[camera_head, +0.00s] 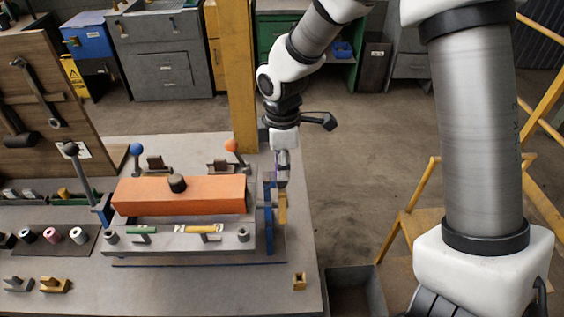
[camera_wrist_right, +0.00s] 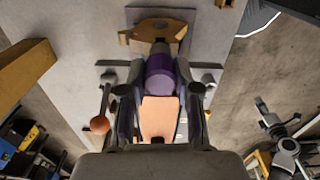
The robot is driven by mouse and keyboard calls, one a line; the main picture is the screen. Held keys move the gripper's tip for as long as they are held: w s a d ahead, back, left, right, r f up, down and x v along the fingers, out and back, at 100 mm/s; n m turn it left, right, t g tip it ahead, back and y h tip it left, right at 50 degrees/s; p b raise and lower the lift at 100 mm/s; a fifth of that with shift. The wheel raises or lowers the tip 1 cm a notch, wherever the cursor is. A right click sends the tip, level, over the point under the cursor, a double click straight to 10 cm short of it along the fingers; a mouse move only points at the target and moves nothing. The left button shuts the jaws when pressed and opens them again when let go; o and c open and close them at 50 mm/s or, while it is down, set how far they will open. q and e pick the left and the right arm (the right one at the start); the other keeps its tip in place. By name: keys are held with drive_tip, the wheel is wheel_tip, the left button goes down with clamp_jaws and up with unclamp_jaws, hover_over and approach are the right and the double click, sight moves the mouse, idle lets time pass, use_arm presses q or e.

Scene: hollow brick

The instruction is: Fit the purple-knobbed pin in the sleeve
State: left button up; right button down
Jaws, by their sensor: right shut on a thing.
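The purple-knobbed pin (camera_wrist_right: 160,74) is held between the fingers of my right gripper (camera_wrist_right: 160,108). In the head view my right gripper (camera_head: 282,168) is at the right end of the fixture, and a little purple shows at its fingers. A yellow piece, perhaps the sleeve (camera_wrist_right: 143,38), lies just beyond the knob in the wrist view. It also shows below the gripper in the head view (camera_head: 282,208), beside a blue upright plate (camera_head: 268,215). I cannot tell whether the pin's tip is inside it. My left gripper is not in view.
An orange block (camera_head: 180,196) with a dark knob sits in the grey fixture (camera_head: 180,243). Levers with a blue ball (camera_head: 137,149) and an orange ball (camera_head: 231,146) stand behind it. A yellow post (camera_head: 240,75) rises behind the bench. Small parts lie at left.

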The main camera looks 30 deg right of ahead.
drive_tip(key=shift+f, duration=0.2)
drive_tip(key=c, duration=0.7)
unclamp_jaws()
drive_tip(key=shift+c, duration=0.2)
wheel_tip(320, 180, up, 12)
